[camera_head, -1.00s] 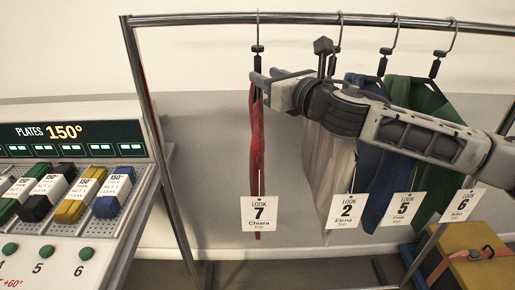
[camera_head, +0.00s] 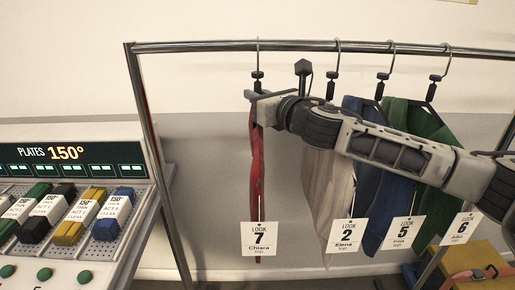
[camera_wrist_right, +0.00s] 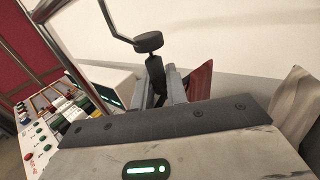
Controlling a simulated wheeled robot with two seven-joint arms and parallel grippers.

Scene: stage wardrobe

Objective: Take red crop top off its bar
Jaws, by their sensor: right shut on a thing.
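The red crop top (camera_head: 256,170) hangs narrow and edge-on from its hanger (camera_head: 258,75), with a tag (camera_head: 259,238) reading "LOOK 7 Chiara top" at its lower end. The hanger's hook goes up to the metal bar (camera_head: 220,47). My right gripper (camera_head: 254,97) is at the top of the red crop top, shut on the hanger just below its dark block. In the right wrist view the hanger's dark neck (camera_wrist_right: 156,75) stands between the fingers, and part of the red cloth (camera_wrist_right: 202,82) shows beside them. My left gripper is in neither view.
A cream top (camera_head: 325,190), a blue one (camera_head: 370,200) and a green one (camera_head: 428,130) hang close on the right, partly behind my right arm. A plate console (camera_head: 75,150) stands left of the rack post (camera_head: 158,150). A yellow case (camera_head: 490,255) lies at lower right.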

